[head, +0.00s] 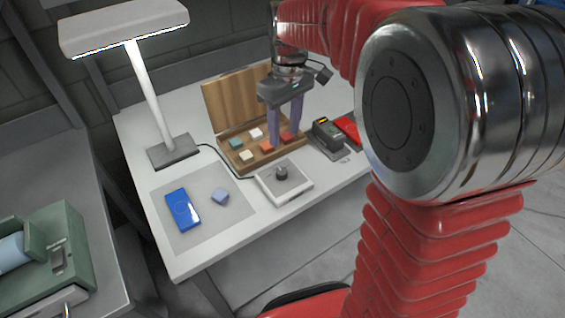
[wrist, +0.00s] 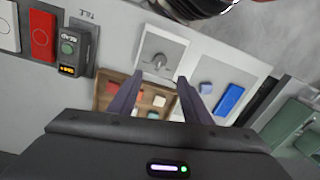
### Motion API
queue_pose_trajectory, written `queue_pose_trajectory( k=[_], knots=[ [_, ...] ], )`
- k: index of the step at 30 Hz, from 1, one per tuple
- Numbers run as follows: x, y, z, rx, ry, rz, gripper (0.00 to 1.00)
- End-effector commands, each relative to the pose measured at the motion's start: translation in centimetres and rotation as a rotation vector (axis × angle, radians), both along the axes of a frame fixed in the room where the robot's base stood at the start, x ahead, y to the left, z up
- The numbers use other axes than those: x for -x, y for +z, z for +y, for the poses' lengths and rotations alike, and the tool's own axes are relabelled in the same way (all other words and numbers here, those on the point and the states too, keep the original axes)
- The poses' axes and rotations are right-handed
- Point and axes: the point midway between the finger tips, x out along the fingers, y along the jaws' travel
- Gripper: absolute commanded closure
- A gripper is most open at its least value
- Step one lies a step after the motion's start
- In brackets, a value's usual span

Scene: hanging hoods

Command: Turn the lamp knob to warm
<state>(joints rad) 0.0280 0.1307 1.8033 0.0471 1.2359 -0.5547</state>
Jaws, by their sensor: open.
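The lamp knob (head: 281,173) is a dark round knob on a white control box (head: 297,189) at the table's front, joined by a cable to the lamp base. The knob also shows in the wrist view (wrist: 158,61), beyond my fingertips. The lamp (head: 146,80) stands at the back left with its head lit white. My gripper (head: 286,142) is open and empty, its fingers pointing down over the wooden box, behind the knob and apart from it. In the wrist view my gripper (wrist: 155,80) has its fingers spread, with the knob above the gap. Any markings on the control box are too small to read.
An open wooden box (head: 236,162) with several coloured blocks lies behind the control box. A grey mat (head: 170,232) holds a blue case (head: 183,209) and a bluish block (head: 220,197). A dark device (head: 328,134) and a red item (head: 347,130) are to the right.

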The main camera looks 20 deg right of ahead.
Motion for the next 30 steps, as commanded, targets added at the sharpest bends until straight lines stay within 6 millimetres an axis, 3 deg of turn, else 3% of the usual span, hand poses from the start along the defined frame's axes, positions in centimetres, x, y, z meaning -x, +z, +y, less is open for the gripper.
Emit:
queue_pose_trajectory(
  k=[8, 14, 30],
  knots=[
    [0.0, -0.1, 0.0, 0.0, -0.001, -0.001, 0.56],
    [0.1, -1.3, 0.0, 0.0, -0.002, 0.0, 0.56],
    [0.3, -9.4, 0.4, 0.0, -0.002, 0.002, 0.56]
  ],
)
